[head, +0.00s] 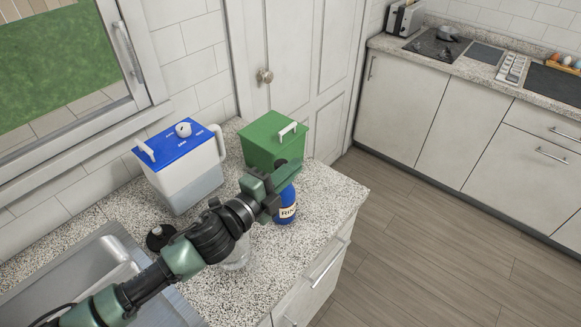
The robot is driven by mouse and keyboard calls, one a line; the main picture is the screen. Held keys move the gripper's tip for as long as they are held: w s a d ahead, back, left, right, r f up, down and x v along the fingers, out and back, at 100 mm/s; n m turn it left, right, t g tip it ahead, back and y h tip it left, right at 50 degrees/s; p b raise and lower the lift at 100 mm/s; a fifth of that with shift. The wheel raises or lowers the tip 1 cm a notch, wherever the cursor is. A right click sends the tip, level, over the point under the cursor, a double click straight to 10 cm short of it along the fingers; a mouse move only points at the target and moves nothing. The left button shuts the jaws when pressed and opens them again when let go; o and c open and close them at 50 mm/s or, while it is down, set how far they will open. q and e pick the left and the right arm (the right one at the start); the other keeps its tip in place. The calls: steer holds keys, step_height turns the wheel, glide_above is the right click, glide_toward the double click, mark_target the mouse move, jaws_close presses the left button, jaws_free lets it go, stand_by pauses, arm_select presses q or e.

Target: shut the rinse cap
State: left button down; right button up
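A blue rinse bottle (286,212) stands upright on the speckled counter, near its right edge. Its white label shows the start of the word "RINSE". My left gripper (286,174) is at the top of the bottle, coming in from the left. The gripper covers the bottle's neck and most of its top, so I cannot make out the cap or whether it is open or shut. I cannot see the gap between the fingers or tell whether they touch the bottle. My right gripper is not in view.
A blue-lidded white container (187,175) and a green box (274,140) with a white handle stand behind my arm. A small black object (160,237) sits by the sink (85,275). A clear item (238,257) is partly hidden beneath my arm. Counter (335,190) right of the bottle is clear.

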arm_select(q)
steer(key=shift+f, duration=0.15)
stand_by(0.4)
steer(key=c, duration=1.6)
jaws_free()
steer(key=shift+a, duration=0.1)
steer(key=b+v, duration=0.2)
steer(key=v, duration=0.5)
steer(key=shift+s+a, duration=0.25)
steer(key=shift+s, duration=0.05)
